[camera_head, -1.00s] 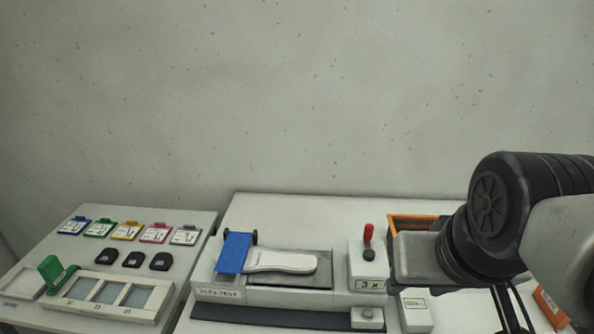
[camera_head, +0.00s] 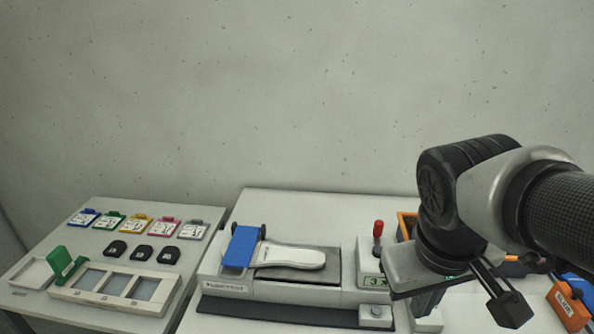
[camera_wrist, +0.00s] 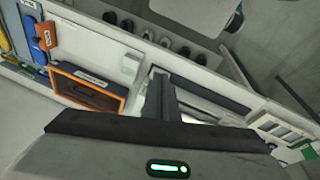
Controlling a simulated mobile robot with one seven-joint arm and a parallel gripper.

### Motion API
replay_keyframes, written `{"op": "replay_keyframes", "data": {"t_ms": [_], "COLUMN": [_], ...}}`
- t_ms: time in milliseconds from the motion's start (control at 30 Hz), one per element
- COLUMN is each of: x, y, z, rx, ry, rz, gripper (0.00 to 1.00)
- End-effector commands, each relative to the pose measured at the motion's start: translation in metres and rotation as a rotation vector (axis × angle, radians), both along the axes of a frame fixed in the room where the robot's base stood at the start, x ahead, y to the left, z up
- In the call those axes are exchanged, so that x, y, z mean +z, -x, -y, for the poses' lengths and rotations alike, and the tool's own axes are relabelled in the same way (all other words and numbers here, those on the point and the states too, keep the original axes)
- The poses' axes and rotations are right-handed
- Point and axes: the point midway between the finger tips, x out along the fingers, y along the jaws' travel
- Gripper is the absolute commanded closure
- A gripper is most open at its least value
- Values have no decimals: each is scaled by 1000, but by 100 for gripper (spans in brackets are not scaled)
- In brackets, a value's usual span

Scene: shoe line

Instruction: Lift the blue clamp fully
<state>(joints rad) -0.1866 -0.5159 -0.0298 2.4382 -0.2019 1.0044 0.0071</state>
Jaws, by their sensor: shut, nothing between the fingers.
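The blue clamp (camera_head: 240,249) lies across the left end of the test machine (camera_head: 280,284), over one end of a white shoe-sole-shaped piece (camera_head: 290,257). My gripper (camera_head: 428,303) is shut and empty, well to the right of the clamp, beyond the red-knobbed lever. Its fingers also show in the wrist view (camera_wrist: 162,92), above the machine area. I cannot make out the blue clamp in the wrist view.
The red-knobbed lever (camera_head: 378,233) stands up between clamp and gripper. An orange-rimmed bin (camera_wrist: 90,88) is near my gripper. A left table holds coloured cards, black pieces and a white tray (camera_head: 110,295). Space above the clamp is clear.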

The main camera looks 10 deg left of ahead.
Motion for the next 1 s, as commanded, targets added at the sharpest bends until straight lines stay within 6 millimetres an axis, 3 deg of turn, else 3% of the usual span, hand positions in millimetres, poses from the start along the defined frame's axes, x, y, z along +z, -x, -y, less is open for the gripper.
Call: {"op": "replay_keyframes", "data": {"t_ms": [33,200,367,567,767,900,1000], "x": [-24,-66,-97,-128,-157,-183,-205], "y": [-3,-15,-38,-76,-115,-131,-132], "z": [-2,1,-3,-29,-90,-153,-207], "rx": [67,271,461,692,904,1037,1120], "ry": [67,323,600,993,1425,1743,1970], "rz": [-76,-269,-402,-492,-479,-400,-303], "gripper": [100,100,100,100,100,100,100]}}
